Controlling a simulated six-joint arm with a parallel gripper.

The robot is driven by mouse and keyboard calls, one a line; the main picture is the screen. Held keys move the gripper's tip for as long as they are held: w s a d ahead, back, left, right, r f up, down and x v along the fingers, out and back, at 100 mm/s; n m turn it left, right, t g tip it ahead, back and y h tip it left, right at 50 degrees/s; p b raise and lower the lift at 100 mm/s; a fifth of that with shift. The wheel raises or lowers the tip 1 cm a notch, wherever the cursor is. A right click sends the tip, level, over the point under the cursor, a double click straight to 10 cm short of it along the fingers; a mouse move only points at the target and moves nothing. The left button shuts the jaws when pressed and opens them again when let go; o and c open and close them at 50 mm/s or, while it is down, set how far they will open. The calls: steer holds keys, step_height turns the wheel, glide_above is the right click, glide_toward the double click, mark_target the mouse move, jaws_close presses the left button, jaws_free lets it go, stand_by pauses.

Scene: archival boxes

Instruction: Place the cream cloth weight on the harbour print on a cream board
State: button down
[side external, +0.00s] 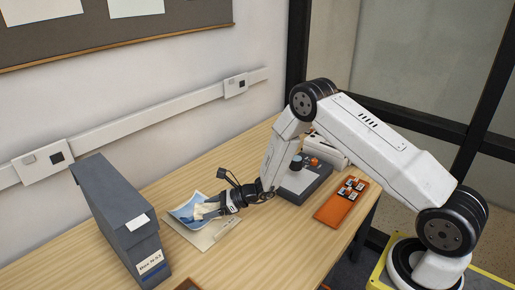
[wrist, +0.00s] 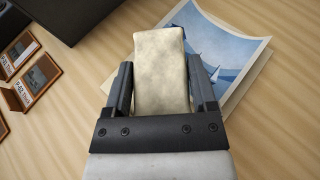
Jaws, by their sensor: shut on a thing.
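The cream cloth weight (wrist: 160,68) is a mottled cream oblong block between the two fingers of my gripper (wrist: 165,90), which is shut on it. In the side external view, my gripper (side external: 222,204) is low at the board, and the weight (side external: 205,211) shows pale at its tip. The harbour print (wrist: 222,50), blue with white sailing boats, lies on the cream board (wrist: 255,72), its edges a little raised. The weight covers part of the print in the wrist view. The print (side external: 186,212) and board (side external: 220,232) also show in the side view. I cannot tell whether the weight touches the print.
A tall dark grey archival box (side external: 120,225) stands left of the board. A grey device with a knob (side external: 303,180) and an orange tray of small parts (side external: 341,203) are to the right. Small brown framed pieces (wrist: 22,75) lie at left in the wrist view.

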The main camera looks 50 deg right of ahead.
mark_target(210, 223)
steer(key=shift+w+f, duration=0.5)
steer(key=shift+w+f, duration=0.1)
steer(key=shift+f, duration=0.05)
steer(key=shift+w+f, duration=0.15)
steer(key=shift+f, duration=1.55)
steer(key=shift+f, duration=0.15)
jaws_free()
steer(key=v, duration=1.2)
